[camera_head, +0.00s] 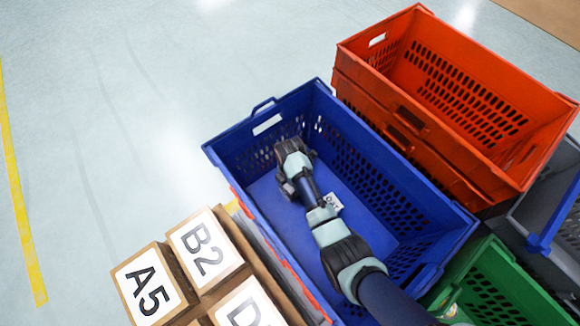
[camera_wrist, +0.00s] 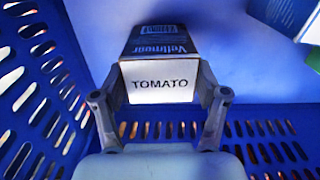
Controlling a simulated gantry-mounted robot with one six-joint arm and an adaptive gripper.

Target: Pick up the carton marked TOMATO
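The carton marked TOMATO (camera_wrist: 160,82) is in the wrist view, with its white labelled end facing the camera and a dark side lettered "Vellmoir" above it. My gripper (camera_wrist: 160,98) has one finger on each side of the carton, both very close to its sides. I cannot tell whether they press on it. In the head view my gripper (camera_head: 289,167) is down inside the blue tote (camera_head: 400,190), near its far left end. The TOMATO carton is not clearly visible there, and I cannot tell whether it touches the tote floor.
A small white-labelled item (camera_head: 333,202) lies on the tote floor beside my arm. Perforated tote walls (camera_wrist: 40,85) stand close to the gripper. Stacked orange totes (camera_head: 440,110), a green tote (camera_head: 490,285) and lettered boxes (camera_head: 150,290) flank the blue tote.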

